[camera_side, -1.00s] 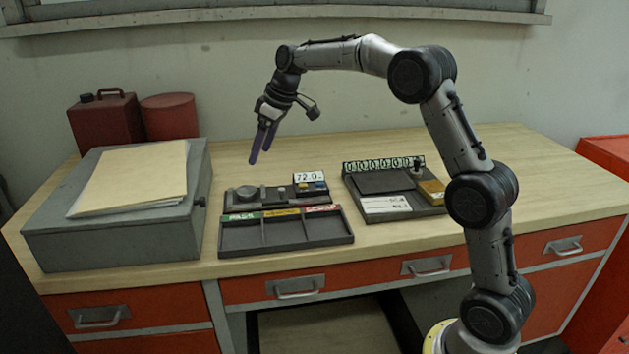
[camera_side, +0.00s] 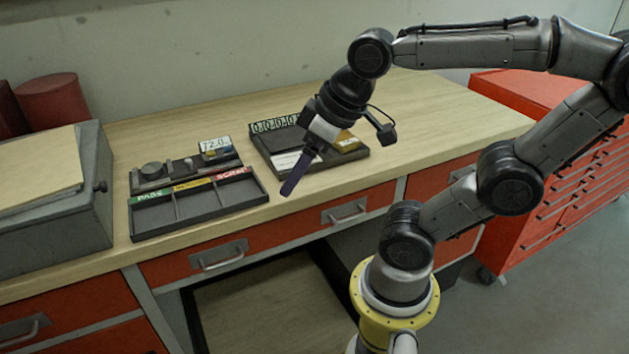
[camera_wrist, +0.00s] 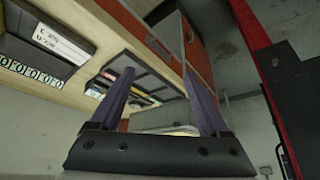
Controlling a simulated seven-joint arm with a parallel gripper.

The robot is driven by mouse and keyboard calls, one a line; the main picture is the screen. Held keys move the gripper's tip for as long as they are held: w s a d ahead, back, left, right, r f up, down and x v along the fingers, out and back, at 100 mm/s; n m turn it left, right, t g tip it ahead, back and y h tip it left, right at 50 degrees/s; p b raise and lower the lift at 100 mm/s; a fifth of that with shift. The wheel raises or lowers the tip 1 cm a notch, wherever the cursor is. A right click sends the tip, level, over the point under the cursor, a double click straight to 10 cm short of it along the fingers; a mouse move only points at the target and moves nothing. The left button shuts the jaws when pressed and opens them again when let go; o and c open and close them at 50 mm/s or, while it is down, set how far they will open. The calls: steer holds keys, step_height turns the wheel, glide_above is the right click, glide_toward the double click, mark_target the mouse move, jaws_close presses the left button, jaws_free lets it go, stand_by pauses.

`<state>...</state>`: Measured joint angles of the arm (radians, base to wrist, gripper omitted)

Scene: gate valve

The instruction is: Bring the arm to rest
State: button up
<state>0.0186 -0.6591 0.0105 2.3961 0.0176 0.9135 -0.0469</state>
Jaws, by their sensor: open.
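My gripper (camera_side: 299,172) hangs in the air near the front edge of the workbench in the side view, its purple fingers pointing down and to the left. In that view one finger largely covers the other. In the wrist view my gripper (camera_wrist: 162,100) shows two purple fingers spread apart with nothing between them. Behind it in the side view is the black tray with number wheels (camera_side: 275,146), partly covered by my gripper. To its left is the sorting tray (camera_side: 205,203) with green, yellow and red labels, its visible compartments empty.
A scale reading 72.0 (camera_side: 214,145) stands behind the sorting tray. A grey box (camera_side: 60,232) with a folder (camera_side: 40,165) on top is at the left. A red drawer cabinet (camera_side: 540,190) stands right of the workbench (camera_side: 440,110). The bench's right end is clear.

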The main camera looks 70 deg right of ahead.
steer(key=s+f, duration=0.2)
steer(key=shift+s, duration=0.35)
